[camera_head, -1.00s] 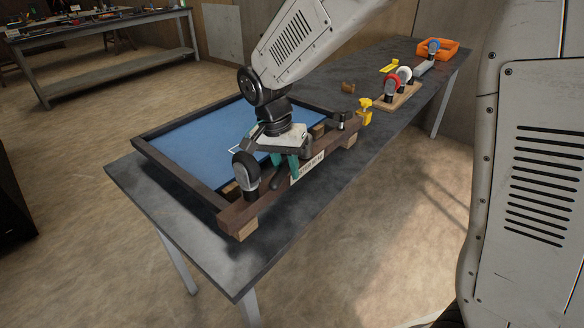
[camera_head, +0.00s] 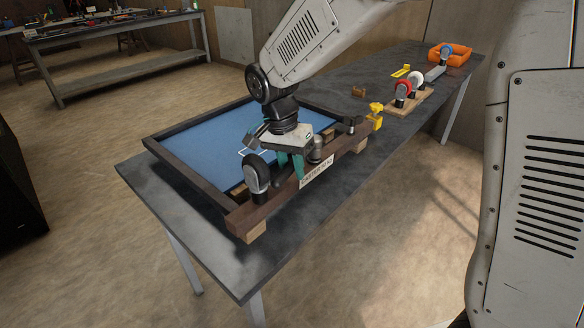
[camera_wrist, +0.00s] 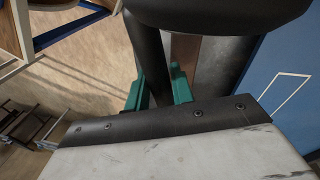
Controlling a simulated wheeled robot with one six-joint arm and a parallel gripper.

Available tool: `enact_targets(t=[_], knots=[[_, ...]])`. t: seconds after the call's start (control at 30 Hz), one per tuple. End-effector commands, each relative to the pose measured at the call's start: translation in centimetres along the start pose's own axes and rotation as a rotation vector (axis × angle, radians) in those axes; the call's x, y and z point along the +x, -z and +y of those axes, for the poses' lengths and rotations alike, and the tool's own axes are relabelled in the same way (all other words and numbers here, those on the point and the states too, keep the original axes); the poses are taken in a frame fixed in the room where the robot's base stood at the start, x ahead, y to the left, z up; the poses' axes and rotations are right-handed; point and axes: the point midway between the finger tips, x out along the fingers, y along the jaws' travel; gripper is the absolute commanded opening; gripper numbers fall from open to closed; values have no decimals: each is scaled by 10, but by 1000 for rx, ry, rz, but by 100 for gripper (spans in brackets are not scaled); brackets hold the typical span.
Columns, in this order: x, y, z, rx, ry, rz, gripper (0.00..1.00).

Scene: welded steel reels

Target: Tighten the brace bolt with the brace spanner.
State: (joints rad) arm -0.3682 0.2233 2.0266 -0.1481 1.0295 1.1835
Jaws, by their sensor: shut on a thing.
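The brace spanner (camera_head: 257,173) looks like a dark tool with a thick grey-and-black rounded head, at the near left end of the brown beam. Its dark handle runs right, under my gripper (camera_head: 290,166). My gripper's green fingers are shut on it, low over the beam; the grip is partly hidden. In the wrist view the green fingers (camera_wrist: 160,90) lie against dark round shapes. A short grey upright piece (camera_head: 316,150), possibly the brace bolt, stands on the beam right of the fingers. I cannot tell whether the spanner sits on a bolt.
The dark-rimmed blue panel (camera_head: 205,140) lies behind the labelled beam (camera_head: 245,213) on the grey bench (camera_head: 145,185). A yellow clamp (camera_head: 375,115) is at the beam's far end. Beyond are a wooden rack (camera_head: 408,104) with red and white-headed tools and an orange tray (camera_head: 458,58).

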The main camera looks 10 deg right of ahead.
Motion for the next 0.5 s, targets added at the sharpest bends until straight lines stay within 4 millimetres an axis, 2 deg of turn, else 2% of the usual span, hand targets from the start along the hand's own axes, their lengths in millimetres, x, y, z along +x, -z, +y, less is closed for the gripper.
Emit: enact_targets(t=[0.23, 0.5], knots=[[-5, 0, 0, 0, 2, 1, 0], [-20, 1, 3, 1, 3, 2, 0]])
